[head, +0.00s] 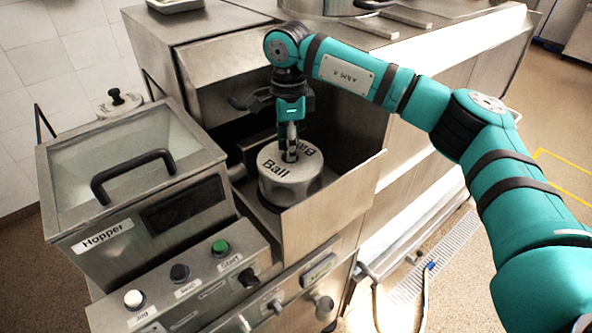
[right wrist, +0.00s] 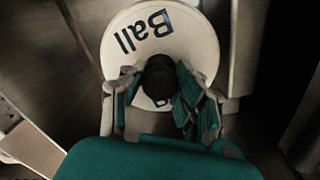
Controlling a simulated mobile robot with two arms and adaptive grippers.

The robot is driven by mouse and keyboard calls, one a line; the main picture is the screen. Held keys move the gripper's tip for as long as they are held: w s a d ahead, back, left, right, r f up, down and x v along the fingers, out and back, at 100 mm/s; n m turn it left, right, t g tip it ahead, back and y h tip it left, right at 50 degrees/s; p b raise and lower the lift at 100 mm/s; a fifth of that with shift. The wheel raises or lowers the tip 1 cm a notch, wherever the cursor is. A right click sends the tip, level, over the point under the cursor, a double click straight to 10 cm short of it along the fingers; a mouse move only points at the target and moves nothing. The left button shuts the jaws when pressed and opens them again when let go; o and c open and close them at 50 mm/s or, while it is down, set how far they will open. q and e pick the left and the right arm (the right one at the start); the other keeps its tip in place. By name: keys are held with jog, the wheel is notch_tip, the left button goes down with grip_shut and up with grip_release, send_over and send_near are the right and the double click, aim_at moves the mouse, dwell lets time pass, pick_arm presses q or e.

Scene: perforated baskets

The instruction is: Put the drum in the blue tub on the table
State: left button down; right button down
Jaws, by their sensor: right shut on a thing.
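My right gripper (head: 291,152) points down onto the drum's top. Its fingers (right wrist: 160,105) are closed around the knob. I cannot tell whether the drum rests on the bay floor or hangs just above it. My left gripper is out of view. I see no blue tub and no table.
Metal walls enclose the drum, with a raised front panel (head: 335,210) to its right. A box labelled "Hopper" (head: 130,170) with a black handle stands at left, and a control panel with buttons (head: 185,285) is in front. The floor at right is mostly clear.

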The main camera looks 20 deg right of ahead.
jog(key=shift+w+r, duration=0.1)
jog(key=shift+r, duration=0.15)
dwell(0.3)
jog(key=shift+r+p, duration=0.8)
jog(key=shift+r, duration=0.3)
jog(key=shift+r+p, duration=0.55)
jog(key=shift+r, duration=0.45)
jog(key=shift+r+p, duration=0.4)
jog(key=shift+r, duration=0.2)
notch_tip(320, 180, up, 11)
jog(key=p, duration=0.6)
send_over(299, 165)
jog(key=shift+r, duration=0.1)
